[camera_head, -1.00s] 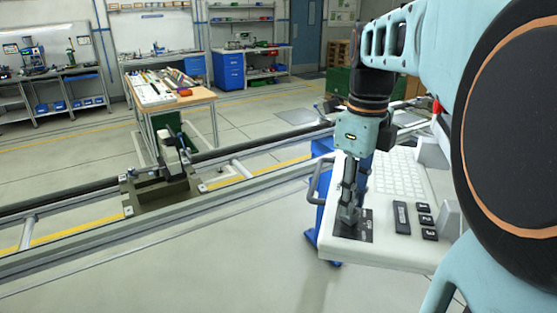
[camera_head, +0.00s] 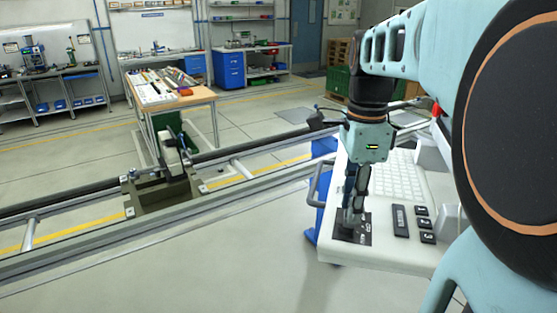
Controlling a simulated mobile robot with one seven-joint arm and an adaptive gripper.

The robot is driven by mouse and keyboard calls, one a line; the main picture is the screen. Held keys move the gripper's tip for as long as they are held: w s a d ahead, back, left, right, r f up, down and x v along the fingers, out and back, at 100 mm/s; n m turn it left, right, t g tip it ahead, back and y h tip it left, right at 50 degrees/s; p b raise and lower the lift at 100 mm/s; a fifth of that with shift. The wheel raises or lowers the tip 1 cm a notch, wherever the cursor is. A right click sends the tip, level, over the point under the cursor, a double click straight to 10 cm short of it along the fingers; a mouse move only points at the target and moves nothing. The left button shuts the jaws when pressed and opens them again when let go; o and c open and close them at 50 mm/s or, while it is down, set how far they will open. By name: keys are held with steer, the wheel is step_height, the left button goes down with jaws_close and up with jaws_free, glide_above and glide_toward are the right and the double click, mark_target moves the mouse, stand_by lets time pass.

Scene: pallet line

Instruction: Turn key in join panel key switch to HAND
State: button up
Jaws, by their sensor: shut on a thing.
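The join panel (camera_head: 378,250) is a pale sloped console at the right. Its key switch sits on a dark plate (camera_head: 362,238) at the panel's left front corner. My gripper (camera_head: 350,218) points down over this plate and is shut at the switch. The key is hidden between the fingers, so its exact position cannot be read. The plate's lettering is too small to read.
A white keypad (camera_head: 398,178) lies behind. A grey handle (camera_head: 317,183) edges the panel's left side. A rail line (camera_head: 90,240) runs at left.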

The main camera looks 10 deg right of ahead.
steer(key=n, duration=0.5)
steer(key=shift+n+p, duration=0.4)
steer(key=o, duration=1.7)
steer(key=shift+r+p, duration=1.1)
steer(key=shift+r, duration=0.15)
steer(key=shift+r+p, duration=0.3)
steer(key=shift+r, duration=1.95)
